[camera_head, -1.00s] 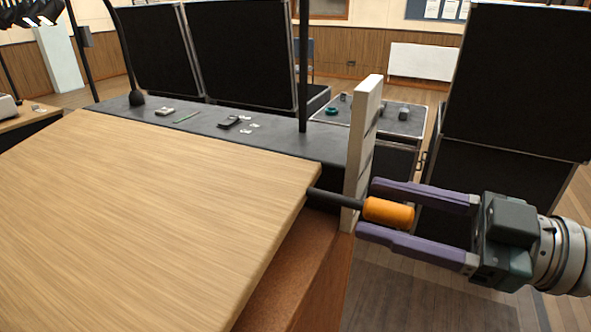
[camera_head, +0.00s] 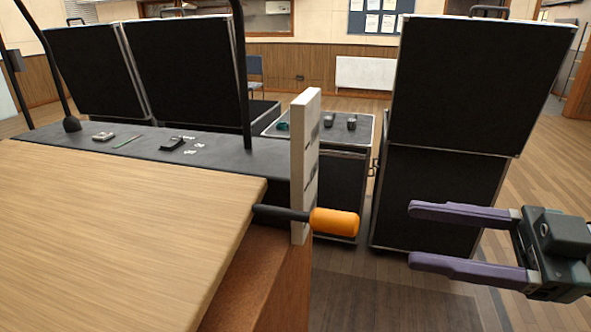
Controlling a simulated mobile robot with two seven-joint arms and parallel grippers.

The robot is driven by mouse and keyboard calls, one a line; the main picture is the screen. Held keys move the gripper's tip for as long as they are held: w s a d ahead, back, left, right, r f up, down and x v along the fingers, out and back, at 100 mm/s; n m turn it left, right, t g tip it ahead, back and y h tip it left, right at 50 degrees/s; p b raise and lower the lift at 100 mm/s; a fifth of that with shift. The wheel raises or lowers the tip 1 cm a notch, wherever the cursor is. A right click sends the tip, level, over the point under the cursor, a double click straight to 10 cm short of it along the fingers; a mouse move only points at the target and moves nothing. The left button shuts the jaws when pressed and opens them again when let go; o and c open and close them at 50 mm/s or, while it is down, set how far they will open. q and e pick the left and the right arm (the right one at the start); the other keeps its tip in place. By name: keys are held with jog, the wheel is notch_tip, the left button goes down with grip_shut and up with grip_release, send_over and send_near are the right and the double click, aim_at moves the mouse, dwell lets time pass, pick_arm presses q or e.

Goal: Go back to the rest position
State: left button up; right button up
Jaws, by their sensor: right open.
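My right gripper (camera_head: 412,235) is open and empty at the right of the head view, its two purple fingers pointing left. An orange handle (camera_head: 334,222) on a dark rod sticks out to the right through an upright pale plate (camera_head: 304,165) at the edge of the desk. The gripper is to the right of the handle, with a clear gap between fingertips and handle. My left gripper is not in the head view.
The wooden desk top (camera_head: 120,235) fills the lower left. A dark shelf (camera_head: 225,160) behind it holds small items. Black cases (camera_head: 490,90) stand behind the gripper, and a case-top table (camera_head: 355,142) holds small objects. Wooden floor is open at the right.

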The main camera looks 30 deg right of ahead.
dwell(0.3)
jog(key=w+a+f+m+g+h+p, duration=0.1)
jog(key=w+a+f+m+h+p, duration=0.2)
jog(key=f+m+h, duration=0.55)
jog(key=s+a+r+m+g+h+p, duration=0.1)
jog(key=s+a+r+g+h, duration=0.3)
jog(key=s+a+g, duration=0.45)
notch_tip(320, 180, up, 38)
jog(key=s+d+y+p, duration=0.1)
jog(key=s+d+p, duration=0.1)
jog(key=p, duration=3.6)
jog(key=shift+r+g, duration=0.25)
jog(key=shift+g, duration=0.1)
jog(key=shift+s, duration=0.1)
